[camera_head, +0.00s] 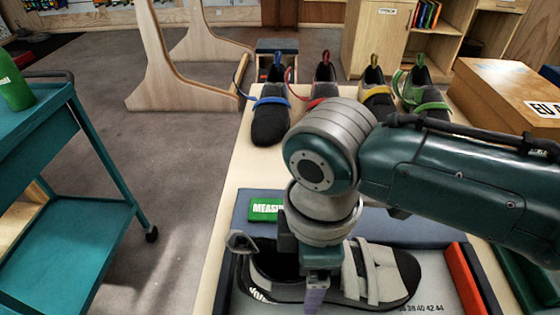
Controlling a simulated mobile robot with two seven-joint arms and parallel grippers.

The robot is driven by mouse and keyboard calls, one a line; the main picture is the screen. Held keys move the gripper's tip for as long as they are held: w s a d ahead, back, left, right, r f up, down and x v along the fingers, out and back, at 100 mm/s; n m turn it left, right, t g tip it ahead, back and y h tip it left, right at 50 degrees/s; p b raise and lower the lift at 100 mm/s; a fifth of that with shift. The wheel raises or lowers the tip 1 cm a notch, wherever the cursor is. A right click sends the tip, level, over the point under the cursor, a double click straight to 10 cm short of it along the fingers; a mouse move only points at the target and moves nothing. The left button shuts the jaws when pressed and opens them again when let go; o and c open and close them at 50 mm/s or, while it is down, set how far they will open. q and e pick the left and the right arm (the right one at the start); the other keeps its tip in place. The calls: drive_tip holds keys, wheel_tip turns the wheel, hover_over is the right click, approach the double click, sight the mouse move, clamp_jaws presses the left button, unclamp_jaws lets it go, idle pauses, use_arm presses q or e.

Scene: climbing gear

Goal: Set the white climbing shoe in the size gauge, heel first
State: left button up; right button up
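The white climbing shoe (375,275), pale with black sole, toe and heel, lies lengthwise in the size gauge (435,288). Its toe points right and its heel, with a grey pull loop, is at the left end. My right gripper (317,288) comes down over the middle of the shoe, at its opening. One finger shows in front of the near side; the other is hidden, so I cannot tell whether it grips the shoe. The gauge has a blue-grey border, a red block (464,280) right of the toe, and printed size numbers. My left gripper is out of view.
A green "MEASURE" label (265,209) sits behind the shoe. Several dark shoes with coloured trim, one with blue (270,120), stand at the table's back. A cardboard box (505,88) is at back right. A teal cart (60,230) stands left, across a floor gap.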

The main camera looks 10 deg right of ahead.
drive_tip(key=shift+f, duration=0.2)
idle(0.6)
drive_tip(key=o, duration=1.4)
drive_tip(key=shift+o, duration=0.2)
drive_tip(key=shift+r, duration=0.1)
